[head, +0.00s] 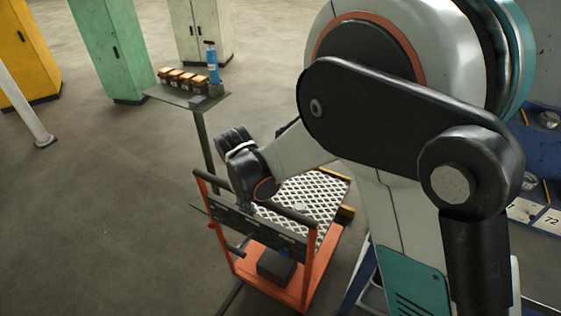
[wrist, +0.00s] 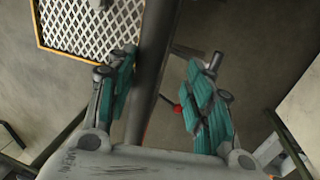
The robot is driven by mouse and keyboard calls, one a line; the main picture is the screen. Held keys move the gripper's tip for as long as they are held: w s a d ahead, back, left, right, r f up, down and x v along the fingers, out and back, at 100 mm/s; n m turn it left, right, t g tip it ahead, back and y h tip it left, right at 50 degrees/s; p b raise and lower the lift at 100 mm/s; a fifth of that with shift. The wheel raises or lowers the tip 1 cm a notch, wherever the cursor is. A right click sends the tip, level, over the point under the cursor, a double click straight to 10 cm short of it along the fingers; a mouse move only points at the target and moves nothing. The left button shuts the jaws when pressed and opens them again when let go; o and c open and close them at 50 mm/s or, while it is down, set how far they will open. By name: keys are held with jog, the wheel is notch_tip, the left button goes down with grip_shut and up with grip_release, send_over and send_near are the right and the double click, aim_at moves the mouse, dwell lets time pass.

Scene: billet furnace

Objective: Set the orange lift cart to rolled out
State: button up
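The orange lift cart (head: 302,287) stands on the floor at lower centre of the head view. It has orange uprights, a dark push handle and a white lattice deck (head: 318,198). In the wrist view the deck (wrist: 88,28) is at upper left, and the dark handle bar (wrist: 152,75) runs down between my gripper's fingers. My gripper (wrist: 167,62) is open around the bar. Its left teal finger is close to the bar and the right one stands apart; contact is unclear. In the head view my wrist partly hides the gripper at the handle.
Green (head: 108,45), yellow (head: 27,55) and white cabinets stand farther back. A blue bench is at right, partly hidden by my arm. Floor left of the cart is clear.

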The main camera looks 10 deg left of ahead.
jog(key=w+d+p, duration=0.1)
jog(key=w+d, duration=0.1)
jog(key=w, duration=0.4)
jog(key=w+d, duration=0.3)
jog(key=w, duration=0.4)
jog(key=shift+w+d+p, duration=0.15)
jog(key=shift+d+p, duration=0.1)
jog(key=shift+p, duration=0.15)
jog(key=shift+w, duration=0.1)
jog(key=s+a+r+p, duration=0.1)
jog(key=s+r+p, duration=0.2)
jog(key=r+p, duration=0.4)
notch_tip(320, 180, up, 9)
jog(key=shift+f, duration=0.2)
dwell(1.0)
jog(key=shift+a, duration=0.1)
dwell(0.4)
